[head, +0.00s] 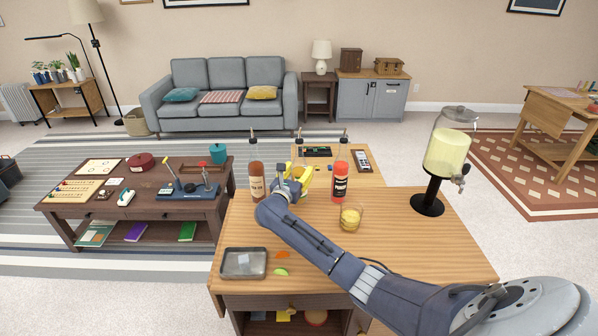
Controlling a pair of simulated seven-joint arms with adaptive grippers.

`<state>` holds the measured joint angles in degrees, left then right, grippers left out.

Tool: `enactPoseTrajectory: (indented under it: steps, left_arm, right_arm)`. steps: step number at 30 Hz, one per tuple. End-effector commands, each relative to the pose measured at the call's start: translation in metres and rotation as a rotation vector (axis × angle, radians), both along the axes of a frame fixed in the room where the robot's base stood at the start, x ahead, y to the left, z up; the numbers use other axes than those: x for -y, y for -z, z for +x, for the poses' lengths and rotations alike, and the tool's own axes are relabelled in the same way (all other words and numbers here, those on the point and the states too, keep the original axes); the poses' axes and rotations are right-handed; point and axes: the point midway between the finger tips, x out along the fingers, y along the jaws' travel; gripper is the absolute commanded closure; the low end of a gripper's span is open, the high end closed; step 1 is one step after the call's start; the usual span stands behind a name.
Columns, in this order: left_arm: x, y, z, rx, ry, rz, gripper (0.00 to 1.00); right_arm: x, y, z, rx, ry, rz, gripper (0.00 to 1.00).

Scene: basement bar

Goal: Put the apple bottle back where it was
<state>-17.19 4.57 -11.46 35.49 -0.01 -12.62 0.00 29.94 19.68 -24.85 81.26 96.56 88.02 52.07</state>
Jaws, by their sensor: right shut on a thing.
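My right gripper (293,180) reaches in over the wooden counter (420,260) and is shut on a yellow bottle (307,176), which I take to be the apple bottle. The gripper hides most of this bottle, and its label cannot be read; a pourer shows above it. It is between a brown bottle (257,187) on the left and a red bottle (340,186) on the right. Whether its base touches the counter is hidden. My left gripper is not in view.
A glass of yellow drink (350,217) stands in front of the red bottle. A drink dispenser (446,153) on a black stand is at the right. A metal tray (228,273) and orange and green pieces lie at the front left. The counter's right front is bare around my arm.

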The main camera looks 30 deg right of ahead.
Motion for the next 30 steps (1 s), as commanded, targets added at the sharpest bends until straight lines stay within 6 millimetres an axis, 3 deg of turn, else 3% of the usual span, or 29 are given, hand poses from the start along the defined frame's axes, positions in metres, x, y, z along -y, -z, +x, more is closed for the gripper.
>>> enactPoseTrajectory:
  steps: [10, 11, 16, 26, 30]
  left_arm:
    - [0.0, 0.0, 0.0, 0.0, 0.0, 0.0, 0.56]
    - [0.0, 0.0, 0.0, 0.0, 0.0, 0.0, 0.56]
    - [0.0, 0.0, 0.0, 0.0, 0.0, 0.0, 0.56]
    - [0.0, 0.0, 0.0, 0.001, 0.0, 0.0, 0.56]
    - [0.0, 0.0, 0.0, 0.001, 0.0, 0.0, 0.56]
  right_arm:
    - [0.0, 0.0, 0.0, 0.003, 0.0, -0.001, 0.97]
    - [0.0, 0.002, 0.0, 0.001, 0.0, 0.001, 0.47]
    - [0.0, 0.002, 0.0, 0.001, 0.0, 0.001, 0.28]
    - [0.0, -0.002, 0.0, 0.002, 0.0, -0.001, 0.27]
    - [-0.013, 0.0, -0.008, 0.001, -0.002, 0.003, 0.27]
